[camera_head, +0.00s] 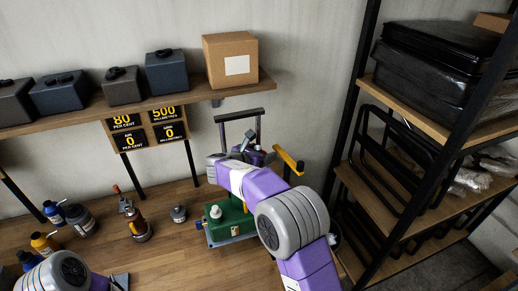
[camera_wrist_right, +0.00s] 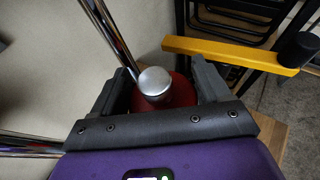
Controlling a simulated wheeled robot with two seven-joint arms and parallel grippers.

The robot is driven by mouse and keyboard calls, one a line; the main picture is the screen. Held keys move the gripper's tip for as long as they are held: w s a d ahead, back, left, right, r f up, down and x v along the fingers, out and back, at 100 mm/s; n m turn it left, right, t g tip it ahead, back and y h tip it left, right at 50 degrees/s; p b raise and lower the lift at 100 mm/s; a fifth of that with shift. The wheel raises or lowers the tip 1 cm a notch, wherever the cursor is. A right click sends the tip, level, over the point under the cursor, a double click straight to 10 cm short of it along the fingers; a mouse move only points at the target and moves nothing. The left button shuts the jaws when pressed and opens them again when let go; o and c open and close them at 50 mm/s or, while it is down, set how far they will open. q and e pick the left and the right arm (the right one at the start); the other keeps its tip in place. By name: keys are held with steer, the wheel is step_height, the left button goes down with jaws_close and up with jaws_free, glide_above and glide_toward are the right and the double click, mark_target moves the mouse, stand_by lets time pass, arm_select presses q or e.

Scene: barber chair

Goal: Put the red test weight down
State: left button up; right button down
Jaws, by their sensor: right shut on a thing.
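The red test weight (camera_wrist_right: 183,92) shows in the right wrist view, with a round silver knob (camera_wrist_right: 154,81) on top. It sits between the two dark fingers of my right gripper (camera_wrist_right: 165,90), which is shut on it. In the head view my right gripper (camera_head: 246,152) is beyond my purple forearm, above the back of a green device (camera_head: 232,222); I cannot make out the weight there. What is under the weight is hidden. Only a dark edge of my left gripper (camera_head: 119,282) shows at the bottom left, and its fingers cannot be made out.
A yellow bar (camera_head: 287,160) with a black end stands close to the right gripper, also in the wrist view (camera_wrist_right: 235,53). Chrome rods (camera_wrist_right: 112,38) rise beside it. Bottles (camera_head: 45,243) and small tools stand on the wooden bench (camera_head: 180,262). A black-framed shelf (camera_head: 385,192) is at right.

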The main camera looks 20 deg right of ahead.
steer(key=shift+f, duration=0.35)
steer(key=shift+f, duration=0.1)
jaws_free()
steer(key=shift+s+f, duration=0.1)
steer(key=shift+f, duration=0.1)
steer(key=shift+a+r, duration=0.15)
steer(key=b+v, duration=0.1)
steer(key=v, duration=1)
steer(key=shift+s+a, duration=0.25)
steer(key=shift+s, duration=0.05)
